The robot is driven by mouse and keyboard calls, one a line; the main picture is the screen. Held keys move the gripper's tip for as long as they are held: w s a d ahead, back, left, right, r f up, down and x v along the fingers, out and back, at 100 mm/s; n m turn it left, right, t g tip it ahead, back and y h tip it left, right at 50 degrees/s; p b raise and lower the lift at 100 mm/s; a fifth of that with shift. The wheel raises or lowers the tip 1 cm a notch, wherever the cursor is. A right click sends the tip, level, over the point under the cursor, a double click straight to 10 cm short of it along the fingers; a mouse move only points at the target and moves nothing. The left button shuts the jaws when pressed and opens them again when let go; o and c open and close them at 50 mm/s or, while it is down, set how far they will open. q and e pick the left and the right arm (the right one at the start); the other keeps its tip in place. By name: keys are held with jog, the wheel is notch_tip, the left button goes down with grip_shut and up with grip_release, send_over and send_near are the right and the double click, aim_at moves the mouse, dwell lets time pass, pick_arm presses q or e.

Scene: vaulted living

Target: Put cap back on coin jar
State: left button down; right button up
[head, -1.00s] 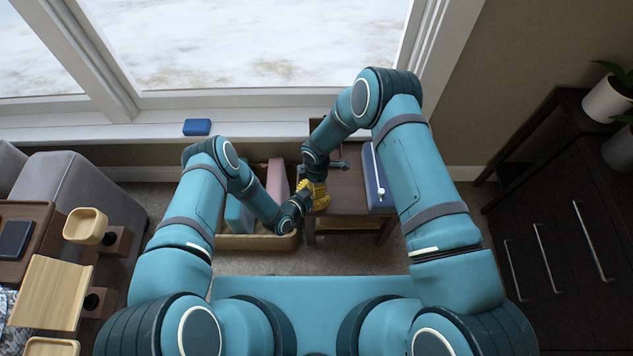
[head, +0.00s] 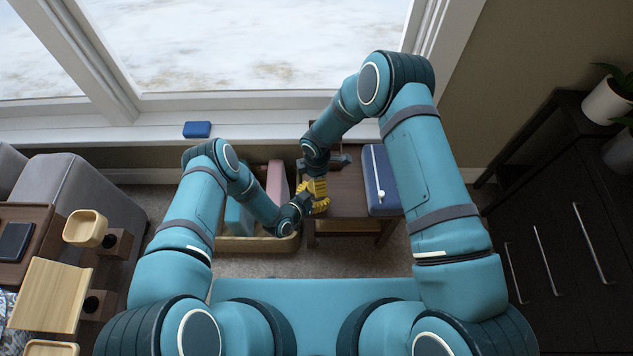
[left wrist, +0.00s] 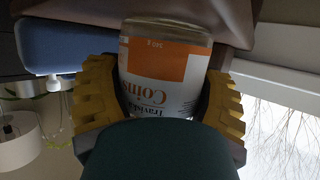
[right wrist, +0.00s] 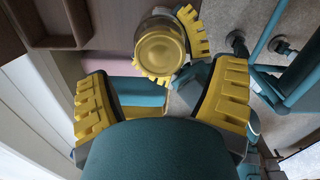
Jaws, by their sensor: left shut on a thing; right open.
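The coin jar (left wrist: 165,75) is a clear glass jar with a white and orange label that shows upside down in the left wrist view. My left gripper (head: 322,204) is shut around its side. In the right wrist view the jar's round end (right wrist: 162,52) faces the camera, a gold disc within a clear rim. I cannot tell whether this disc is the cap or the jar's inside. My right gripper (right wrist: 165,75) is open, its fingers apart and clear of the jar.
A small dark wood table (head: 350,190) stands beyond the hands, with a blue case (head: 381,180) on its right side. A wooden bin (head: 257,243) with pink and teal items stands left of it. A blue box (head: 197,129) lies on the windowsill.

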jog(key=shift+r, duration=0.15)
jog(key=shift+o, duration=0.6)
notch_tip(320, 180, up, 4)
jog(key=shift+f+n, duration=0.25)
jog(key=shift+n, duration=0.65)
jog(key=shift+f, duration=4.05)
jog(key=shift+c, duration=0.2)
